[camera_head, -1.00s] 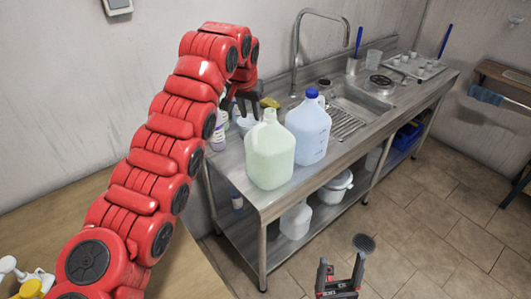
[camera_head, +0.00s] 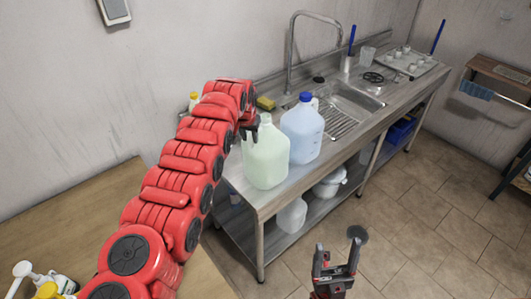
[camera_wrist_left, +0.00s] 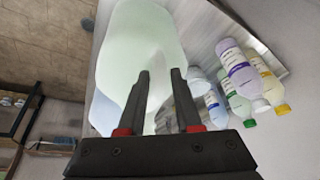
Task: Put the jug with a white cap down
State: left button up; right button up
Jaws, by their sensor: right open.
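The pale green jug (camera_head: 266,160) stands upright on the near end of the steel counter (camera_head: 262,205); its top is pale, and I cannot make out the cap clearly. The jug with a blue cap (camera_head: 302,132) stands just right of it. My left gripper (camera_head: 249,132) is at the upper left side of the pale green jug, close to its neck. In the left wrist view its two fingers (camera_wrist_left: 161,74) are apart, with the pale green jug (camera_wrist_left: 143,38) just beyond them. My right gripper (camera_head: 337,249) is open and empty above the floor.
A sink (camera_head: 352,98) and tap (camera_head: 290,55) lie behind the jugs. A yellow sponge (camera_head: 265,103) is at the back. Several bottles, one purple (camera_wrist_left: 238,68), stand near the left gripper. A white container (camera_head: 291,215) is on the lower shelf.

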pick_arm(q)
jog(key=shift+f, duration=0.15)
grip_shut()
dwell(1.4)
